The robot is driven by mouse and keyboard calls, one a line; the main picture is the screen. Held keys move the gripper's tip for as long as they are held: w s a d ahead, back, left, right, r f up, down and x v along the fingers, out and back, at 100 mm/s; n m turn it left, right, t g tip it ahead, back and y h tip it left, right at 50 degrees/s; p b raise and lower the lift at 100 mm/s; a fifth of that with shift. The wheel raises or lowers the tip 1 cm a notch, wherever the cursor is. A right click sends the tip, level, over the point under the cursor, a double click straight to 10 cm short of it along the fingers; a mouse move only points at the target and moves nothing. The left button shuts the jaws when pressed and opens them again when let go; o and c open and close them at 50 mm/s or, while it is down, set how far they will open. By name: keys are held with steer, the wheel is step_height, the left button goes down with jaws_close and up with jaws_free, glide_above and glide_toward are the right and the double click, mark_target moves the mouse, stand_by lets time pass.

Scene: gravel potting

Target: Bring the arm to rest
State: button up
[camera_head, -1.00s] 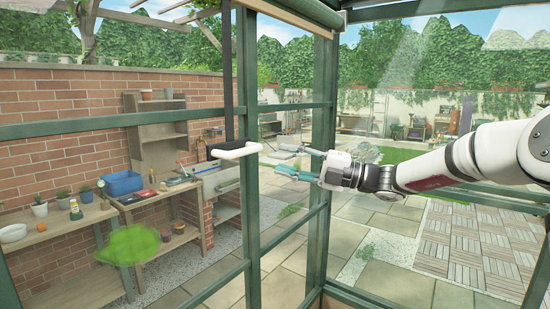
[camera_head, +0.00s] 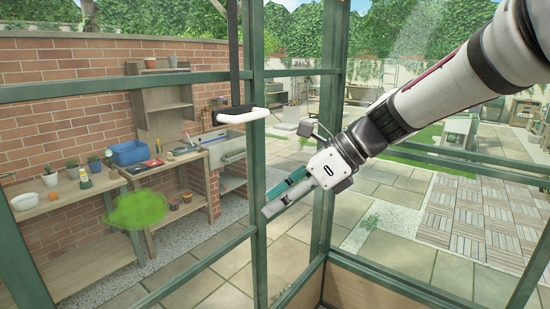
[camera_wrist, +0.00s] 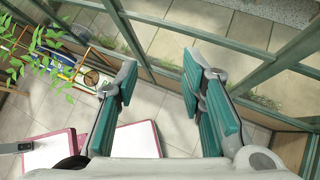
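My gripper (camera_head: 279,198) hangs at the end of my white arm, which reaches in from the upper right of the head view. It points down and to the left, in front of the green glazed frame. In the wrist view its teal-padded fingers (camera_wrist: 158,75) are spread apart with nothing between them. Tiled floor and the foot of the glazed wall show through the gap. Whether the fingers touch the frame cannot be told.
Green frame posts (camera_head: 325,130) stand close around my gripper. A white handle (camera_head: 243,115) is to its upper left. Potting benches (camera_head: 65,215) line the brick wall. The wrist view shows a leafy plant (camera_wrist: 40,55) and pink-edged white panels (camera_wrist: 137,140) on the floor.

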steer(key=s+d+f+n+t+h, duration=0.1)
steer(key=s+d+n+h, duration=0.3)
steer(key=s+d+n, duration=0.5)
steer(key=s+d+f+n+t+h+b, duration=0.1)
steer(key=s+d+f+n+t+h, duration=0.1)
steer(key=s+d+n+h, duration=0.3)
steer(key=s+d+n+t, duration=0.1)
steer(key=s+d+n, duration=0.3)
steer(key=n, duration=0.3)
steer(key=shift+s+n+h, duration=0.3)
steer(key=shift+s, duration=0.25)
steer(key=shift+d, duration=0.15)
